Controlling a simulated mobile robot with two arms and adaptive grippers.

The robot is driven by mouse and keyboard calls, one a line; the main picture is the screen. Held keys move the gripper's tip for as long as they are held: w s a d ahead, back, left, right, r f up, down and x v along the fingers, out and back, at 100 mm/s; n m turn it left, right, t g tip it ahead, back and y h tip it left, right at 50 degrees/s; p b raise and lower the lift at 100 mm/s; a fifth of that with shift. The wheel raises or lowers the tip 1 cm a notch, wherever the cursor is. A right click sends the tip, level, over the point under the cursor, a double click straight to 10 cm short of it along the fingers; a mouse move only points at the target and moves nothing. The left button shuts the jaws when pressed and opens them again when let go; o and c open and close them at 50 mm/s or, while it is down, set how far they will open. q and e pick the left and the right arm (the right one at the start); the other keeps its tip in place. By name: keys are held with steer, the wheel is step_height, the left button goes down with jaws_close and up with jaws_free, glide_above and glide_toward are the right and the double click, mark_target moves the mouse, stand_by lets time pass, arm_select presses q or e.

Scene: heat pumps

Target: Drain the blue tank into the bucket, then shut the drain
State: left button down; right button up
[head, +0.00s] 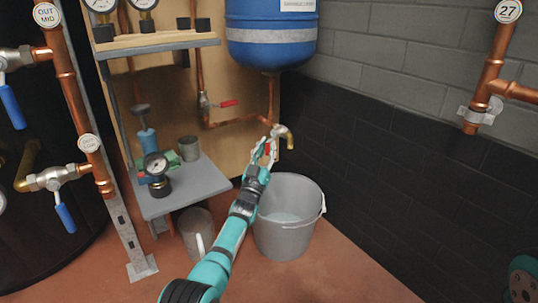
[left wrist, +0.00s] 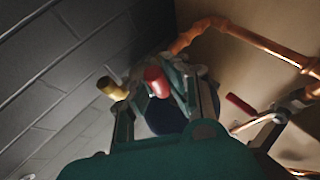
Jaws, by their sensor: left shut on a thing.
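The blue tank (head: 272,40) hangs on the wooden panel, with a copper pipe running down from it to the drain tap (head: 284,133). The tap's brass spout (head: 290,143) points down above the grey bucket (head: 287,248); it also shows in the left wrist view (left wrist: 112,88). My left gripper (head: 268,150) is at the tap, shut on its red drain handle (left wrist: 157,82). The fingers partly hide the handle and tap body. I see no clear stream below the spout. A pale surface shows inside the bucket. My right gripper is not in view.
Another red-handled valve (head: 222,104) sits on the pipe left of the tap. A grey shelf (head: 190,203) holds a gauge (head: 156,165) and a cup (head: 189,148). A grey jug (head: 197,235) stands below. The floor right of the bucket is clear.

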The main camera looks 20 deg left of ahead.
arm_select(q)
steer(key=shift+a+m+t+h, duration=0.1)
steer(key=shift+m+t+h, duration=0.2)
steer(key=shift+m+h, duration=0.4)
steer(key=c, duration=1.3)
jaws_free()
steer(key=shift+w, duration=0.1)
steer(key=shift+o, duration=0.2)
steer(key=shift+y, duration=0.3)
